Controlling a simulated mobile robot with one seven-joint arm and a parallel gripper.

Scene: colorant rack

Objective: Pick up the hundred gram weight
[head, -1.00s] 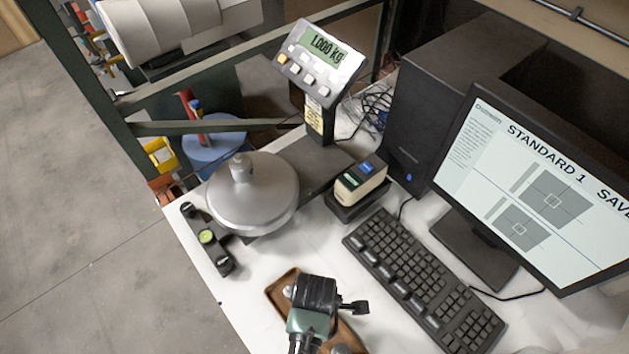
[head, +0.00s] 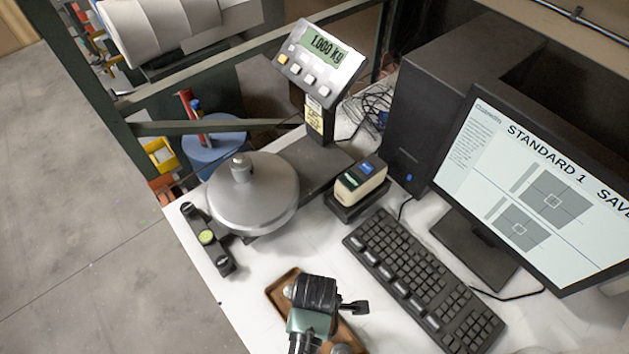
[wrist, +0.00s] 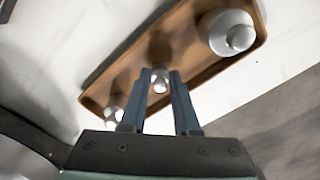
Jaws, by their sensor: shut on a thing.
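My gripper (wrist: 158,76) is shut on a small silver weight (wrist: 160,84), the middle one of three at a brown wooden tray (wrist: 190,72). A larger silver weight (wrist: 228,34) stands at the tray's upper right end, and a small one (wrist: 113,115) at its lower left end. No markings are readable, so I cannot tell from labels which is the hundred gram weight. In the head view my gripper (head: 312,297) is over the tray (head: 276,296) and hides its fingertips and the held weight. I cannot tell whether the held weight is clear of the tray.
A balance (head: 252,205) carries a silver weight (head: 241,168) on its round pan; its display (head: 325,48) reads 1.000 kg. A label device (head: 360,183), keyboard (head: 423,280) and monitor (head: 540,190) stand to the right. Bare white tabletop lies between balance and tray.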

